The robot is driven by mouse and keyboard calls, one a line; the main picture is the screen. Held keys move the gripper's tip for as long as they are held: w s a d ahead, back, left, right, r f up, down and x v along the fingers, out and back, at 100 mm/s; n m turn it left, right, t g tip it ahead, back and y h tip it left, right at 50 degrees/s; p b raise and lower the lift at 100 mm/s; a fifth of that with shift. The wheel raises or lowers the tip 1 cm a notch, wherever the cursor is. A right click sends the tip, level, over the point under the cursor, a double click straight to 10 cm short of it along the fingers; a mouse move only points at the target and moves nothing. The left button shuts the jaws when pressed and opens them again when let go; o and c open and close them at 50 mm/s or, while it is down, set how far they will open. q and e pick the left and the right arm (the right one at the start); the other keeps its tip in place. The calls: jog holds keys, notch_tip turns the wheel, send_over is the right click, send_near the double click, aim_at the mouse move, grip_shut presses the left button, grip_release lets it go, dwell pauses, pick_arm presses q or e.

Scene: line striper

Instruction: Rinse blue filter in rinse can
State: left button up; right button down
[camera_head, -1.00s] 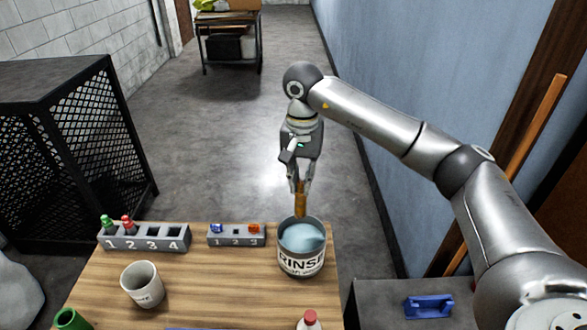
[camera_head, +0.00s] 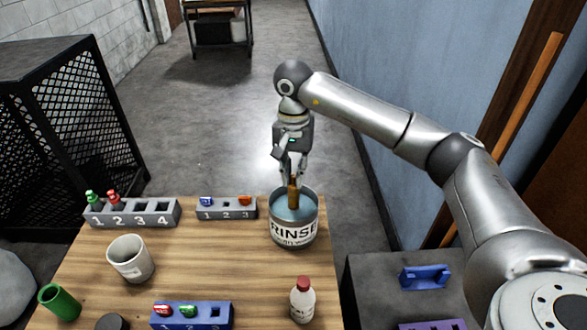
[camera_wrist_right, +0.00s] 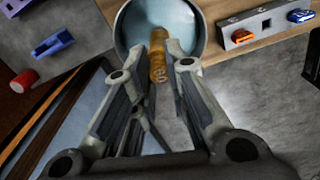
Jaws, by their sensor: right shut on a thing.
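My right gripper (camera_head: 293,180) is shut on a brown, rod-like piece (camera_head: 293,194) and points down over the rinse can (camera_head: 294,236). The piece is upright, with its lower part inside the can's rim at the pale blue liquid; how deep it reaches is unclear. In the right wrist view the fingers (camera_wrist_right: 160,62) grip this amber-brown cylinder (camera_wrist_right: 158,55), which has a marking, and the can's rim (camera_wrist_right: 120,30) surrounds its far end. No blue filter shows clearly in the gripper; a blue piece (camera_head: 206,201) sits in slot 1 of the small grey rack (camera_head: 222,214). My left gripper is out of view.
An orange piece (camera_head: 245,200) is in slot 3 of that rack. The four-slot rack (camera_head: 130,220), white mug (camera_head: 128,262), green cup (camera_head: 60,300), blue rack (camera_head: 190,322) and red-capped bottle (camera_head: 302,300) share the table. The table's middle is clear.

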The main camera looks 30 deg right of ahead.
aim_at(294, 191)
notch_tip(294, 191, down, 3)
jog(key=shift+f+b, duration=0.1)
jog(key=shift+b, duration=0.9)
jog(key=shift+f+b, duration=1.2)
jog(key=shift+f, duration=0.4)
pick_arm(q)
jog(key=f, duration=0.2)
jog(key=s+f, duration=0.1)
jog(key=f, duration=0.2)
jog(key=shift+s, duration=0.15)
